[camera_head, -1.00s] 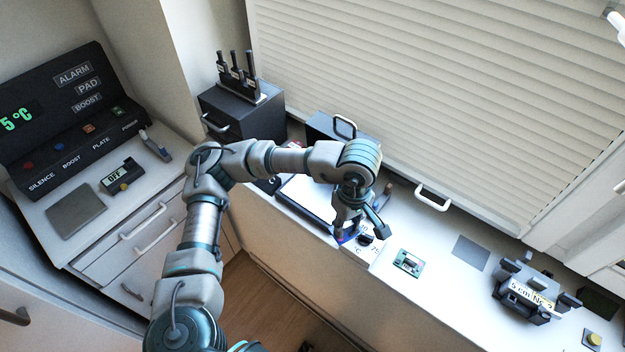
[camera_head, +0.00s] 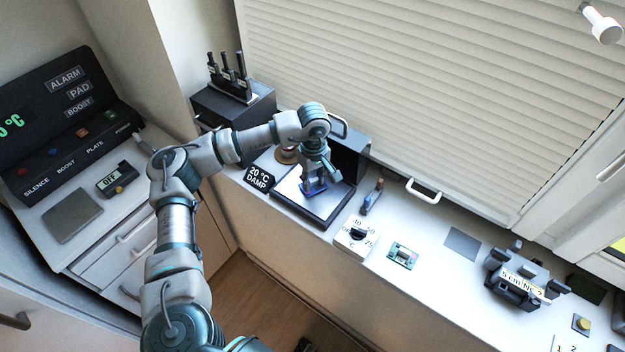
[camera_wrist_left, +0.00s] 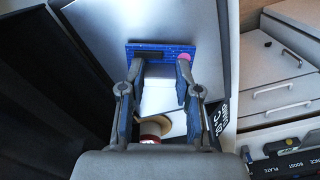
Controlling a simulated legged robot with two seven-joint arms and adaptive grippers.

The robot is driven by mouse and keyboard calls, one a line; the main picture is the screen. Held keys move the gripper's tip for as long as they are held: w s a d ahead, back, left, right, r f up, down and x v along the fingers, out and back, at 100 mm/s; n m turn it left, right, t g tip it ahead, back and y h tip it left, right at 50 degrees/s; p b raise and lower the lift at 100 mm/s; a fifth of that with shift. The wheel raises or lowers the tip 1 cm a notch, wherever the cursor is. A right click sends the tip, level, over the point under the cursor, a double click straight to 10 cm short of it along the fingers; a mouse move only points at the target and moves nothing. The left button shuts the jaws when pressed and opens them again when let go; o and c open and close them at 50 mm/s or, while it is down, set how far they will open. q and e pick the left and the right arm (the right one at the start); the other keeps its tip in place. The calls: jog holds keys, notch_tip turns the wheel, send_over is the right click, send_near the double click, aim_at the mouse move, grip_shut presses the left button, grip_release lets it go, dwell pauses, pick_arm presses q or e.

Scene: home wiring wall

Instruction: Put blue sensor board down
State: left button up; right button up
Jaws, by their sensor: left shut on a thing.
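My left gripper (camera_head: 313,184) is shut on the blue sensor board (camera_head: 315,191) and points down over the silvery plate (camera_head: 290,196) in a dark frame. In the left wrist view the blue board (camera_wrist_left: 152,46) spans between the two fingertips (camera_wrist_left: 160,68). It carries a dark strip and a round pink part near one end. The plate (camera_wrist_left: 212,30) lies behind it. I cannot tell whether the board touches the plate. My right gripper is in neither view.
A "20 °C DAMP" sign (camera_head: 259,178) stands left of the plate, and a dark box (camera_head: 348,157) behind it. A white dial block (camera_head: 357,235), a green board (camera_head: 403,256) and a dark clamp fixture (camera_head: 522,278) sit to the right. A grey pad (camera_head: 463,243) is bare.

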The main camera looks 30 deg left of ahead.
pick_arm(q)
jog(key=shift+d+f, duration=0.15)
jog(key=shift+f, duration=0.1)
jog(key=shift+f, duration=0.1)
jog(key=o, duration=0.7)
jog(key=shift+a, duration=0.2)
jog(key=shift+c, duration=0.2)
jog(key=o, duration=0.4)
jog(key=shift+a, duration=0.1)
jog(key=shift+a+f, duration=0.1)
